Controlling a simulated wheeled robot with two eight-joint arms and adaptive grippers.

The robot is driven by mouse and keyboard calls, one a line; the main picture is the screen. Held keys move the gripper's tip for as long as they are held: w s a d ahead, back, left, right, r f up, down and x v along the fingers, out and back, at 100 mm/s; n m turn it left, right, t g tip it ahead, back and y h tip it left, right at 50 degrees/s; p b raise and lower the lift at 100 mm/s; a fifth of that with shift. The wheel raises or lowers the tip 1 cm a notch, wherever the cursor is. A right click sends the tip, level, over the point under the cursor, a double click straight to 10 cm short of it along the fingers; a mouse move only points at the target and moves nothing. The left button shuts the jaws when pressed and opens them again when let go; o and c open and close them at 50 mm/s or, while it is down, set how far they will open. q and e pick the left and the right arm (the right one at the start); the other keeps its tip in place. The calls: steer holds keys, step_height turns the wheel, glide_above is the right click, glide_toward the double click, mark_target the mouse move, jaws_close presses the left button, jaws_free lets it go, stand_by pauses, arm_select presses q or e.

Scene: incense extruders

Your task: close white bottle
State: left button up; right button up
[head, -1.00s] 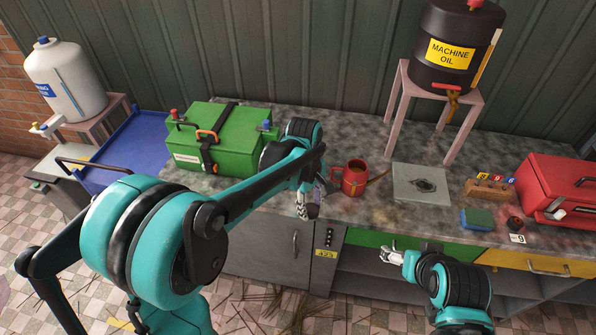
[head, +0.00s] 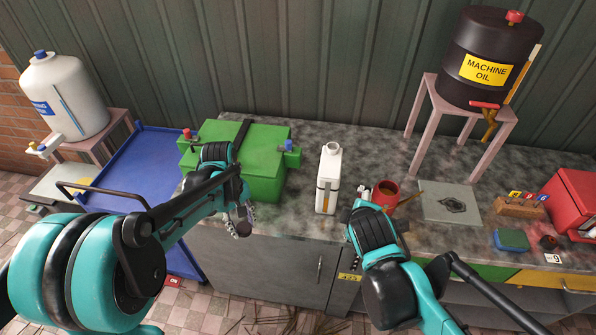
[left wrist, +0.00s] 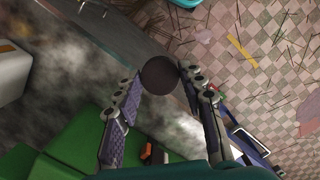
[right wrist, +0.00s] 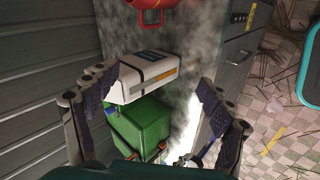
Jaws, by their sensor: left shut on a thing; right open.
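The white bottle (head: 327,182) stands upright on the countertop, between the green box and the red mug. Its neck faces up; I cannot tell whether anything covers it. The bottle also shows in the right wrist view (right wrist: 138,72), and part of it at the left edge of the left wrist view (left wrist: 12,70). My left gripper (head: 240,220) is shut on a dark round cap (left wrist: 159,75), in front of the green box and left of the bottle. My right gripper (head: 364,194) is open and empty, just right of the bottle and apart from it.
The green box (head: 265,172) is left of the bottle. The red mug (head: 385,194) is close behind my right gripper. A grey plate (head: 435,212) lies further right, beside the stand with the oil drum (head: 485,55). The counter behind the bottle is clear.

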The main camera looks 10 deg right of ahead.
mark_target(329, 170)
steer(key=w+a+n+t, duration=0.1)
steer(key=w+n, duration=0.2)
steer(key=n, duration=0.3)
steer(key=w+a+r+n+t+p, duration=0.1)
steer(key=w+a+n, duration=0.1)
steer(key=w+n, duration=0.2)
steer(key=w+a+n+t+h+p, duration=0.1)
steer(key=w+n, duration=0.3)
steer(key=n, duration=0.4)
steer(key=shift+a+r+n, duration=0.25)
steer(key=shift+a+n, duration=0.15)
steer(key=shift+a, duration=0.15)
steer(key=shift+w+a+n, duration=0.15)
steer(key=shift+w+n, duration=0.1)
steer(key=shift+n, duration=0.45)
arm_select(q)
steer(key=d+r+n+t+h, duration=0.1)
steer(key=d+r+n, duration=0.8)
steer(key=r+n, duration=0.2)
steer(key=shift+d+r, duration=0.15)
steer(key=shift+r, duration=0.05)
steer(key=shift+s, duration=0.1)
